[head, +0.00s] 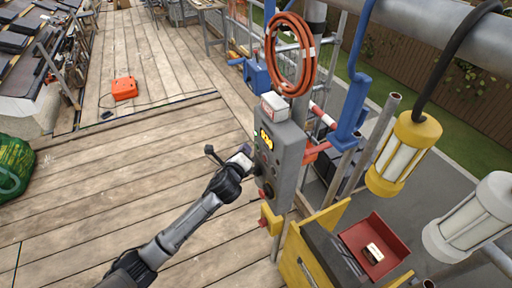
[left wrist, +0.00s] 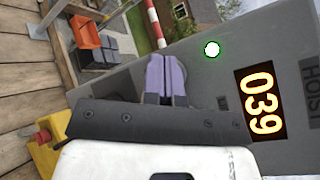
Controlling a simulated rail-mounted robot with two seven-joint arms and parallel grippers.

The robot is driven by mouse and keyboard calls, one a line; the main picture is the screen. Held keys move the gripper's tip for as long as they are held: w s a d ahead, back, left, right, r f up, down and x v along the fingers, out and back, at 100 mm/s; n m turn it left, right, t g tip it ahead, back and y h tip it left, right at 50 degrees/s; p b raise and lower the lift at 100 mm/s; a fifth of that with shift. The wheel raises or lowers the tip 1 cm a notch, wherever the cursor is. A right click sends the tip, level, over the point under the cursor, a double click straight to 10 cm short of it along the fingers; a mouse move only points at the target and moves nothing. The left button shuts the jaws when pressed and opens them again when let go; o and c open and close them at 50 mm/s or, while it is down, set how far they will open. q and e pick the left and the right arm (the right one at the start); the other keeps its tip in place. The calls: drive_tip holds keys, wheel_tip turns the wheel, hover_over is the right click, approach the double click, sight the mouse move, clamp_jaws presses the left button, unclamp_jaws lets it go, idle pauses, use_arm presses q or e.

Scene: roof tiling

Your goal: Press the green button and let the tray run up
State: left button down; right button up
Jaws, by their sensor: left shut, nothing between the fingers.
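The grey hoist control box (head: 287,150) hangs on a post at the middle right of the head view. It also fills the right of the left wrist view (left wrist: 290,45), with a lit display (left wrist: 259,104) reading 039. A round button with a bright white centre and green rim (left wrist: 211,49) is lit on its face. My left gripper (head: 243,161) is at the front of the box; its fingers (left wrist: 165,66) are shut and empty, beside the lit button in the picture. Whether they touch the box I cannot tell. My right gripper is not in view.
An orange-red carrier with grey blocks (left wrist: 86,36) shows beyond the box. A yellow box with a red button (head: 270,219) is below the control box. Coiled orange hose (head: 291,54) hangs above. Work lamps (head: 404,152) hang right. The plank deck (head: 120,190) is mostly clear.

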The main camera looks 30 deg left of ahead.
use_arm(q)
drive_tip(key=shift+w+d, duration=0.1)
drive_tip(key=shift+w, duration=0.05)
drive_tip(key=shift+w+d, duration=0.15)
drive_tip(key=shift+w, duration=0.1)
idle(0.3)
